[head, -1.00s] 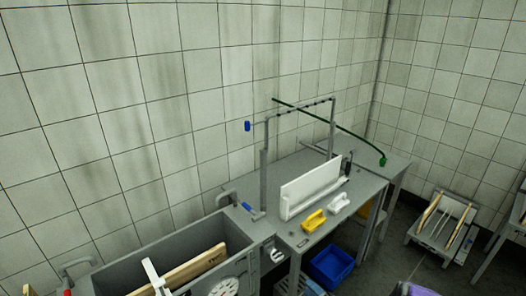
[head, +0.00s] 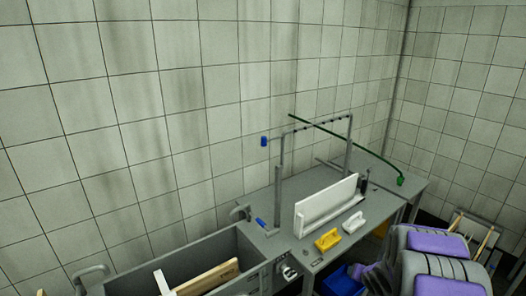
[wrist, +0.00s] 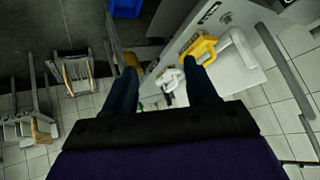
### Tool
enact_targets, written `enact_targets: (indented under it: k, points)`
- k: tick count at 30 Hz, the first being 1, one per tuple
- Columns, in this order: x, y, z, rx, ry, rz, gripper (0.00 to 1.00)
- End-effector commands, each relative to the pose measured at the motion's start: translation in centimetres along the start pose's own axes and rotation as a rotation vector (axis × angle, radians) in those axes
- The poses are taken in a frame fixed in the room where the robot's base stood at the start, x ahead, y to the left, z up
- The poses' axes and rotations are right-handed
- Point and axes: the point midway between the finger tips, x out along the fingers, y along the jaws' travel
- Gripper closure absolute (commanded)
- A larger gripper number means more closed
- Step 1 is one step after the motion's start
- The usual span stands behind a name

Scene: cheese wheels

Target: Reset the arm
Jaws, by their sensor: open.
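My gripper (wrist: 160,72) shows in the wrist view with its two dark fingers spread apart and nothing between them. The fingers reach toward the grey table, with a yellow brush (wrist: 198,48) near the right fingertip and a white brush (wrist: 170,78) seen between the fingers. I cannot tell how far they are from the fingers. My folded grey and purple arm (head: 440,262) fills the lower right of the head view. The gripper itself cannot be made out there.
The grey table (head: 335,243) holds a white board (head: 326,208), a yellow brush (head: 328,239) and a white brush (head: 354,222). A metal frame (head: 278,200) rises behind. A blue bin (head: 340,281) sits below.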

Motion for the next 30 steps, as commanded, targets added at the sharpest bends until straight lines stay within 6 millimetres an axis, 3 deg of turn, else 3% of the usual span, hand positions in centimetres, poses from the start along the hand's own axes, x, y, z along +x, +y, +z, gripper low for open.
enact_targets:
  k: [6, 13, 20, 30]
  points:
    - [-7.2, -0.4, -0.6, -0.082, -0.068, 0.160, 0.43]
    - [-15.2, -1.2, 1.4, -0.141, -0.188, 0.278, 0.43]
    - [-23.6, -2.7, 5.7, -0.191, -0.347, 0.330, 0.43]
    - [-35.9, -5.5, 15.3, -0.283, -0.628, 0.275, 0.43]
